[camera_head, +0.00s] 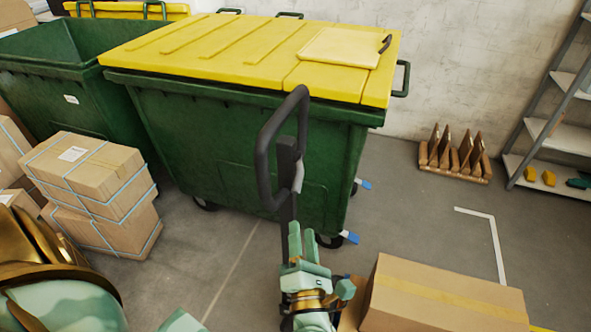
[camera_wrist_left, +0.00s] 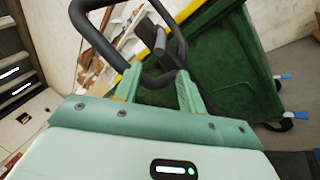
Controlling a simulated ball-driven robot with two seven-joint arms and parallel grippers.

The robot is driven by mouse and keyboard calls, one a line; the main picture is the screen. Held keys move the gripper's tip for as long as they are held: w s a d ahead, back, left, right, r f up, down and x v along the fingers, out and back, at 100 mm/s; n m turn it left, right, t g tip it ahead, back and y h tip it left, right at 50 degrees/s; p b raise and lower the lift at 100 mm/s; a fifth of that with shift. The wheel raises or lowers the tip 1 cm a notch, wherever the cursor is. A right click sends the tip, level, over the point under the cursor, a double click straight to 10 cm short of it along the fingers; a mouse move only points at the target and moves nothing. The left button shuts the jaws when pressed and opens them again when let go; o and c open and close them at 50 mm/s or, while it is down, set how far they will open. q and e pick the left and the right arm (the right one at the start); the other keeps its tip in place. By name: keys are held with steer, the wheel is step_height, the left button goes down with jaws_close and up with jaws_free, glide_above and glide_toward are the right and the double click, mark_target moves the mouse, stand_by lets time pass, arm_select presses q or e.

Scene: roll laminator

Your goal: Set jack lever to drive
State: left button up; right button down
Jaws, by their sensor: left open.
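The black loop handle (camera_head: 262,160) of the jack stands upright in front of a green bin, on a dark post (camera_head: 287,205). A small light-grey lever (camera_head: 298,178) shows at the right side of the loop's lower part. My left gripper (camera_head: 302,240) is open just below the loop, close to the post. In the left wrist view the loop handle (camera_wrist_left: 85,22) rises above my open left gripper (camera_wrist_left: 158,80). Its lower bar lies just beyond the fingertips; I cannot tell whether they touch. My right gripper is not in view.
A green bin with a yellow lid (camera_head: 240,50) stands right behind the handle. Strapped cartons (camera_head: 90,165) are stacked at left. A cardboard box (camera_head: 440,300) is at lower right. A grey shelf rack (camera_head: 545,95) is at far right, with open floor before it.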

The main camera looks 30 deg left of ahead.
mark_target(296, 172)
arm_select(q)
steer(key=p+x, duration=0.1)
steer(key=x, duration=1.3)
steer(key=shift+w+a+r, duration=0.1)
steer(key=shift+w+a, duration=0.1)
jaws_close()
